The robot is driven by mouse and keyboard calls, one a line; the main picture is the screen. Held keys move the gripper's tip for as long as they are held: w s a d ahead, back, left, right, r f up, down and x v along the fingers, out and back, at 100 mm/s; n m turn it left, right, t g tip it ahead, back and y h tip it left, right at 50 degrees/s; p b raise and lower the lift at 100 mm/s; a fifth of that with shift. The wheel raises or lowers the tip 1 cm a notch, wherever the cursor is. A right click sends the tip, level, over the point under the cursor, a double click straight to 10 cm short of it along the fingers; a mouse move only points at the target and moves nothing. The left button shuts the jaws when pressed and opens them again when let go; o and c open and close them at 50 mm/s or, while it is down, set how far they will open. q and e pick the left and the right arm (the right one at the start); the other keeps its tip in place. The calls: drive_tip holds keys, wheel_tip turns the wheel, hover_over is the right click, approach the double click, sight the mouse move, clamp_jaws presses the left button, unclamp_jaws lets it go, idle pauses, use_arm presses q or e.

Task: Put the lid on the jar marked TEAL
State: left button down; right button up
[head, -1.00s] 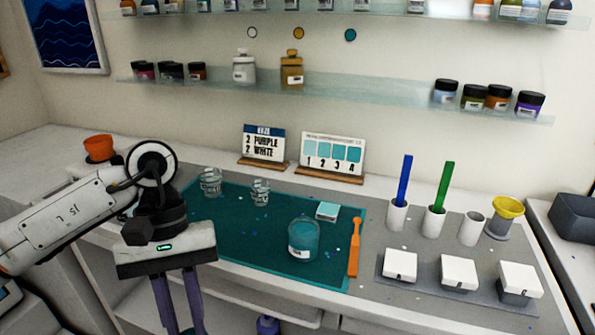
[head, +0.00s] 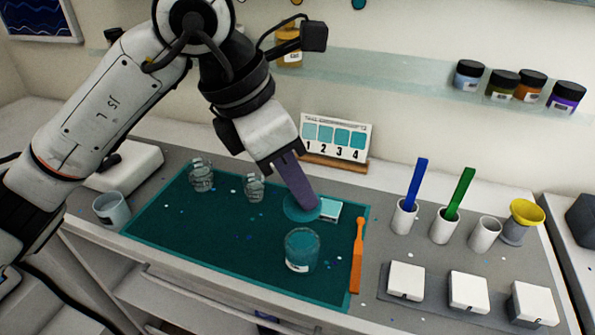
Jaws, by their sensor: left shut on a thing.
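A clear jar of teal contents (head: 301,254) stands upright and open-looking on the dark teal mat (head: 215,240); its label is too small to read. My left gripper (head: 308,207) is above the mat behind the jar, pointing down and to the right. It is shut on a flat round teal lid (head: 293,209), which shows at its fingertips, apart from the jar in the picture. One purple finger shows clearly; the other is mostly hidden. My right gripper is not in view.
A pale teal block (head: 330,209) lies just right of the lid, and an orange stick (head: 357,262) right of the jar. White boxes (head: 406,280) stand at the right. The mat's front left is mostly free.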

sight(292, 206)
use_arm(q)
drive_tip(key=shift+s+f+b, duration=0.1)
drive_tip(key=shift+f+b, duration=0.6)
drive_tip(key=shift+f, duration=0.6)
wheel_tip(292, 206, down, 3)
drive_tip(key=shift+r+b, duration=0.2)
drive_tip(key=shift+b, duration=0.7)
drive_tip(key=shift+f+b, duration=0.3)
drive_tip(key=shift+f, duration=0.3)
drive_tip(key=shift+b, duration=0.4)
drive_tip(key=shift+f+b, duration=0.15)
drive_tip(key=shift+b, duration=0.35)
